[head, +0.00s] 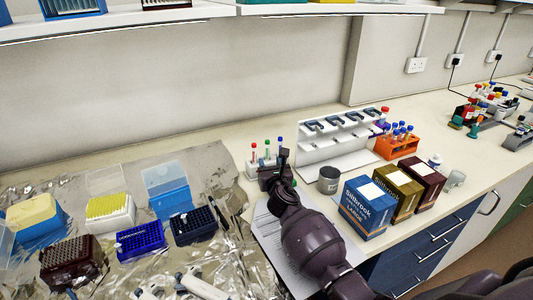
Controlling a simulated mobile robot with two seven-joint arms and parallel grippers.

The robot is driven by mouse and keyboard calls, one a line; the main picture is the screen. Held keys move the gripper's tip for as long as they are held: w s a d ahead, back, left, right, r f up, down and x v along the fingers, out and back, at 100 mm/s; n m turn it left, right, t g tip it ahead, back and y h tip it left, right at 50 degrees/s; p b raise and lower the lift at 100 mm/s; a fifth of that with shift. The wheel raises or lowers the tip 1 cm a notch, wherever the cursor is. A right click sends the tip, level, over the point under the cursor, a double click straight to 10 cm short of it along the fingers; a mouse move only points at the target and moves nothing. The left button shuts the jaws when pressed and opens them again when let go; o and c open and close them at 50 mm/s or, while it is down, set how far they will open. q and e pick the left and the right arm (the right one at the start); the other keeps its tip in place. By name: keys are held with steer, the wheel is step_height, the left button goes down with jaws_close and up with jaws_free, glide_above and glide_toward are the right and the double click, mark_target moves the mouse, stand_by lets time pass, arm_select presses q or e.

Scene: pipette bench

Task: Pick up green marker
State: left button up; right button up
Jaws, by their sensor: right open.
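A green-capped marker (267,149) stands upright in a small white holder (252,166) near the back of the bench. A red-capped one (253,151) stands to its left and a blue-capped one (280,143) to its right. My right gripper (284,156) is open at the front right of the holder. It hides the holder's right part and the lower part of the blue-capped one. The green marker shows just left of the gripper, and I cannot tell whether they touch. My left gripper is not in view.
A white pipette stand (340,137), a grey cup (328,180), an orange tube rack (397,146) and a blue box (365,208) stand to the right. Crumpled foil (120,275) with tip boxes (110,213) covers the left. A paper sheet (275,240) lies under my right arm.

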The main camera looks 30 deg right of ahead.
mark_target(268, 149)
steer(key=b+x, duration=0.1)
steer(key=x, duration=0.2)
steer(key=shift+w+d+f, duration=0.1)
steer(key=shift+w+f, duration=0.05)
steer(key=shift+w, duration=0.05)
steer(key=shift+w+d+b, duration=0.3)
steer(key=shift+w+b, duration=0.05)
steer(key=shift+w, duration=0.25)
steer(key=b+x, duration=0.1)
steer(key=x, duration=0.3)
steer(key=shift+s+d+b, duration=0.1)
steer(key=shift+d+b, duration=0.15)
steer(key=shift+b, duration=0.15)
steer(key=shift+w+r, duration=0.3)
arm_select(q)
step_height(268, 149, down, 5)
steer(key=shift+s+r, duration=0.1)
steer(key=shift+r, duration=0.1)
arm_select(e)
steer(key=shift+d, duration=0.1)
steer(key=c, duration=0.9)
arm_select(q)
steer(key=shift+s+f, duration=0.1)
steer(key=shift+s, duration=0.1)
arm_select(e)
jaws_close()
